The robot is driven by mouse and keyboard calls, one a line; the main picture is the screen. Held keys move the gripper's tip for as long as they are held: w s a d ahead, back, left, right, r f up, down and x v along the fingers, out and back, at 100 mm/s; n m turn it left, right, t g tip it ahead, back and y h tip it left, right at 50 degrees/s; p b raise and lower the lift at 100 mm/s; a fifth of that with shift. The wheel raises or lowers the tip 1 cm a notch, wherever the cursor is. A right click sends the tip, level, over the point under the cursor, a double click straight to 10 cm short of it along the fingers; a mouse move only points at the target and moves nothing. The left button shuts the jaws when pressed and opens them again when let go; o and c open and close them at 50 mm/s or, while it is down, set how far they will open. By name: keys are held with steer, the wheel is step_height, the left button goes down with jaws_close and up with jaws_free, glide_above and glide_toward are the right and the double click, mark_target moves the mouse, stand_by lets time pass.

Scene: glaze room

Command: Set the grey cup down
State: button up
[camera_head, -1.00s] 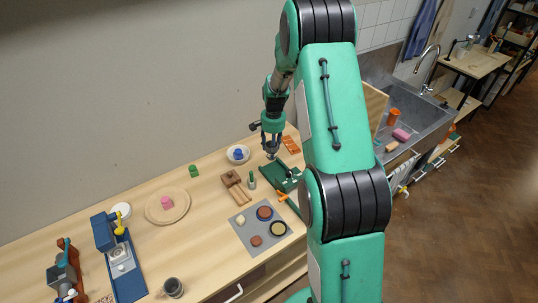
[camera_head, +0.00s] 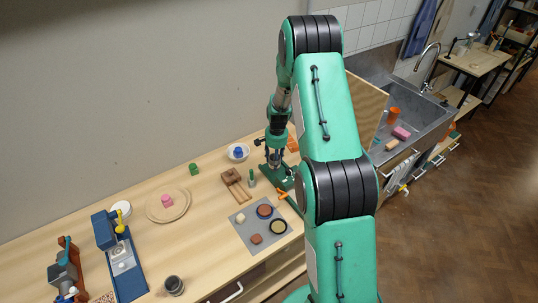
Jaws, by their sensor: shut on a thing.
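My gripper (camera_head: 275,155) is at the far right part of the bench, pointing down over a dark green board (camera_head: 279,181). It is shut on a small grey thing that looks like the grey cup (camera_head: 275,162); the fingers partly hide it. I cannot tell whether its bottom touches the board. A dark grey mug (camera_head: 174,286) also stands upright at the bench's front left, far from my gripper.
A grey mat (camera_head: 243,231) holds several round pieces. Bare bench lies between the mat and the round board (camera_head: 183,211).

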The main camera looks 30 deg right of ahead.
steer(key=w+d+p, duration=0.1)
steer(key=w+d, duration=0.2)
steer(key=w, duration=0.4)
steer(key=w+d+f+p, duration=0.1)
steer(key=w+d, duration=0.2)
steer(key=w, duration=0.4)
steer(key=shift+w+d+f, duration=0.25)
steer(key=shift+w+d, duration=0.05)
steer(key=shift+w, duration=0.05)
stand_by(0.3)
steer(key=shift+f+p, duration=0.5)
steer(key=shift+f, duration=1.25)
steer(key=shift+f, duration=0.15)
steer(key=o, duration=1.2)
steer(key=shift+o, duration=0.2)
steer(key=shift+r, duration=0.2)
